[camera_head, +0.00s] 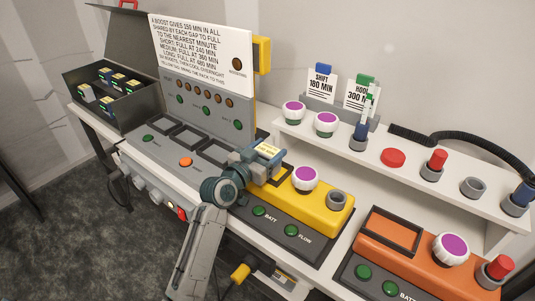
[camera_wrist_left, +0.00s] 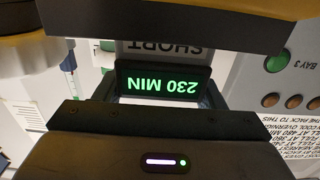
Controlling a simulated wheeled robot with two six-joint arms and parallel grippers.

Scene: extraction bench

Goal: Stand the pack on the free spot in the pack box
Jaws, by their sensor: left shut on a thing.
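My left gripper (camera_head: 262,160) is over the near left end of the yellow unit (camera_head: 325,205). It is shut on a pack (camera_head: 268,149) with a pale label on top. In the left wrist view the pack (camera_wrist_left: 163,84) sits between the two dark fingers, showing "230 MIN" in green and "SHORT", both upside down. Whether the pack touches the yellow unit is hidden. The dark pack box (camera_head: 142,107) stands open at the far left with several packs in it. I cannot tell clearly which spot in it is free. My right gripper is not in view.
A grey charger panel (camera_head: 205,115) with empty bays and a white text sign (camera_head: 200,45) stands between the gripper and the box. An orange unit (camera_head: 395,255) is at right. A white shelf (camera_head: 400,160) holds purple-topped jars and red-capped items.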

